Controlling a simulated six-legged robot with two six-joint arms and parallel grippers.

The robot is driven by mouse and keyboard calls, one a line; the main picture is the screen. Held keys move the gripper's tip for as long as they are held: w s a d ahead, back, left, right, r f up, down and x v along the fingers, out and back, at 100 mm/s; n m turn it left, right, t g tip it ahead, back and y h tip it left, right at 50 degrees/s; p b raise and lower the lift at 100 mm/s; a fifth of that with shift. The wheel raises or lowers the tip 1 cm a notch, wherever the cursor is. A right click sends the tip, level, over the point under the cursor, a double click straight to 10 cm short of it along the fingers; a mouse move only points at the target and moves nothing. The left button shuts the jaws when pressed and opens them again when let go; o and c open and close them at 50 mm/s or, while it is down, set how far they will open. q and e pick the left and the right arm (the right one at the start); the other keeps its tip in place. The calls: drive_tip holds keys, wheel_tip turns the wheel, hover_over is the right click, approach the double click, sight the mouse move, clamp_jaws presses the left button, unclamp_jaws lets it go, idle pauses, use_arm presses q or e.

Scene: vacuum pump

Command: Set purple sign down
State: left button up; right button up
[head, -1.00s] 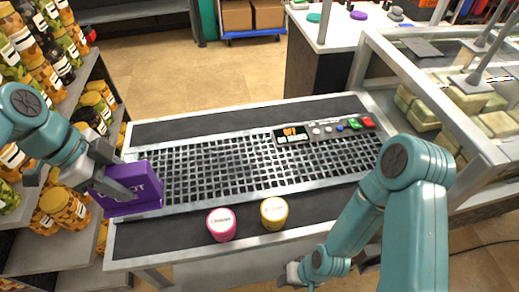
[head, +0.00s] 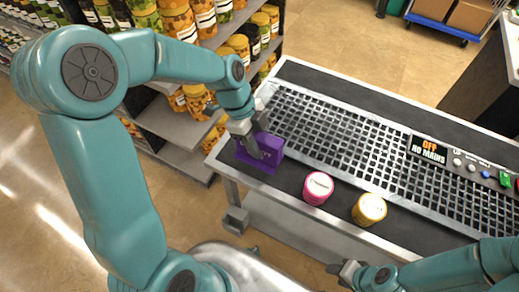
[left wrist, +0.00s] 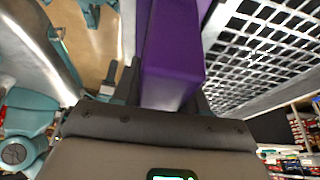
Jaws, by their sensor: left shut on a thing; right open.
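The purple sign (head: 268,151) is at the left end of the workbench in the head view, over the dark front strip. My left gripper (head: 259,146) is shut on it from above. The sign also fills the middle of the left wrist view (left wrist: 172,70), between the fingers, with the metal grid beside it. I cannot tell whether its underside touches the bench. My right gripper (head: 346,270) is open and empty, low in front of the bench's front edge.
A pink-sided jar (head: 318,187) and a yellow jar (head: 369,209) stand on the dark front strip right of the sign. The bench (head: 290,72) has a black grid and a control panel (head: 462,163) reading "OFF NO MAINS". Shelves of jars (head: 192,60) stand behind left.

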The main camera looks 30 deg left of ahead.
use_arm(q)
wheel_tip(320, 180, down, 4)
drive_tip(key=shift+d+r, duration=0.1)
drive_tip(key=shift+r, duration=0.05)
drive_tip(key=shift+w+f, duration=0.1)
drive_tip(key=shift+f, duration=0.35)
drive_tip(key=o, duration=1.1)
drive_tip(key=v, duration=1.2)
drive_tip(key=shift+r, duration=0.15)
